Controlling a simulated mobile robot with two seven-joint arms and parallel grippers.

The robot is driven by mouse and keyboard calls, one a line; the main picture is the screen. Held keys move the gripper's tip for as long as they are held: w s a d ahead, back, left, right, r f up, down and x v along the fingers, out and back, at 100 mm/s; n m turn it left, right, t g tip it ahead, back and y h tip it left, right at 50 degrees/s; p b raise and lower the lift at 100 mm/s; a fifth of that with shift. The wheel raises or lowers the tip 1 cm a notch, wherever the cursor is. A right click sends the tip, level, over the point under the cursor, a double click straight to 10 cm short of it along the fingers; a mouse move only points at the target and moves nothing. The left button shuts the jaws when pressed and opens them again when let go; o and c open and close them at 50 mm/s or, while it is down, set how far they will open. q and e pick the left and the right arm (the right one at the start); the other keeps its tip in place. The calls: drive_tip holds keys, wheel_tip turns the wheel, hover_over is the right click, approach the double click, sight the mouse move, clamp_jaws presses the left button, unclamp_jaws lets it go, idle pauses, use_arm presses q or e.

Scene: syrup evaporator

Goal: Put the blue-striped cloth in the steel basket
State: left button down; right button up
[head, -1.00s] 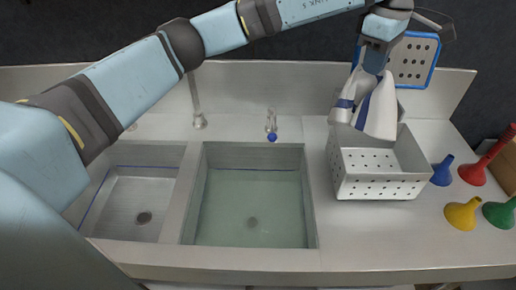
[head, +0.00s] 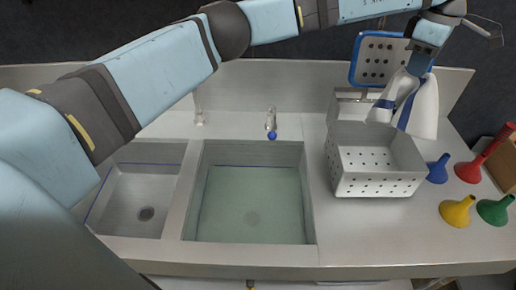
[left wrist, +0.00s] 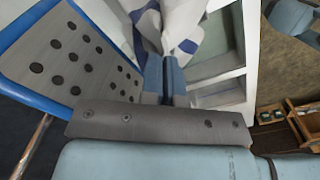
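The blue-striped cloth (head: 424,108) is white with blue bands and hangs bunched from my left gripper (head: 419,66). The gripper is shut on its upper end. In the left wrist view the cloth (left wrist: 172,27) spreads out beyond the closed fingers (left wrist: 164,78). The steel basket (head: 378,184) is a perforated open box on the counter, right of the sinks. In the head view the hanging cloth overlaps the basket's back right corner and reaches out past its right side. My right gripper is in neither view.
A perforated panel with a blue rim (head: 378,60) stands behind the basket. Blue (head: 438,168), yellow (head: 457,211), green (head: 495,210) and red (head: 469,171) funnels stand right of it. A water-filled sink (head: 250,205) lies left. Counter in front of the basket is clear.

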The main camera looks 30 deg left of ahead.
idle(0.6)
use_arm(q)
drive_tip(key=shift+s+d, duration=0.5)
drive_tip(key=shift+s, duration=0.3)
